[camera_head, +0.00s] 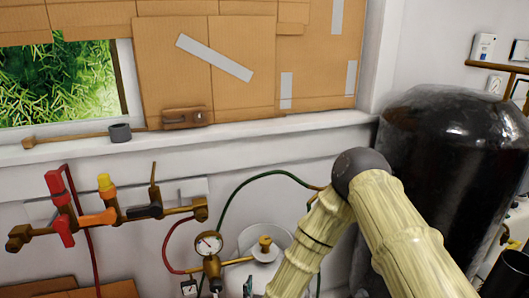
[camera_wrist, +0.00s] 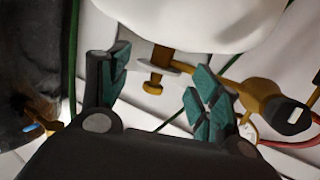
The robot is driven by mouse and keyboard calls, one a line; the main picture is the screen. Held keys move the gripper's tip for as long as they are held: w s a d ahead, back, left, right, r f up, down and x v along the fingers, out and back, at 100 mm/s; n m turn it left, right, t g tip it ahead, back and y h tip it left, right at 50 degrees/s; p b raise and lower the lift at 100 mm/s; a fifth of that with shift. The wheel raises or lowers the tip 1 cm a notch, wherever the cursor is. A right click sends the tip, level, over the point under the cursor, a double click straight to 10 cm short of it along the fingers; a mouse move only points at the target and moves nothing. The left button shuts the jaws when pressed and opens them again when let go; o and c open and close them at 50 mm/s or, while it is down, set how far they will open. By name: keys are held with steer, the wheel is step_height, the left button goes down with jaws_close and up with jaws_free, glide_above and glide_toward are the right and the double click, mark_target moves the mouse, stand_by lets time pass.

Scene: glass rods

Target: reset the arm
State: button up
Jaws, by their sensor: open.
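My gripper (camera_wrist: 155,90) shows in the wrist view with its two dark, green-padded fingers spread apart. Nothing is held between them. A brass valve stem (camera_wrist: 155,80) shows between the fingers, beyond them, below a white rounded cylinder (camera_wrist: 200,20); I cannot tell how close it is. In the head view my arm (camera_head: 415,240) rises from the lower right to a dark elbow and bends down to the left. It ends near the bottom edge, in front of the white cylinder (camera_head: 250,240), and my gripper is mostly out of that picture.
A brass regulator with a gauge (camera_head: 209,244) stands left of my arm. A pipe manifold with red, yellow and black valves (camera_head: 108,215) is on the left wall. A large black tank (camera_head: 450,170) stands right behind my arm. A green hose (camera_head: 232,198) loops behind.

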steer(key=s+d+f+n+g+y+p, duration=0.1)
steer(key=s+d+f+g+p, duration=0.1)
steer(key=s+d+f+g, duration=0.35)
steer(key=s+d+f+n+g+y+p, duration=0.1)
steer(key=s+d+f+g+y, duration=0.15)
steer(key=s+d+f, duration=0.6)
steer(key=s+d+g, duration=0.2)
steer(key=s+d, duration=0.1)
steer(key=s, duration=0.5)
steer(key=s+d+r+g+h+p, duration=0.1)
steer(key=s+d+g, duration=0.2)
steer(key=s, duration=0.4)
steer(key=s+d+r+m+g+p, duration=0.1)
steer(key=s+d+g, duration=0.1)
steer(key=s, duration=0.6)
steer(key=shift+s+d+r, duration=0.25)
steer(key=shift+s+d, duration=0.1)
steer(key=shift+d, duration=0.45)
steer(key=shift+h, duration=0.25)
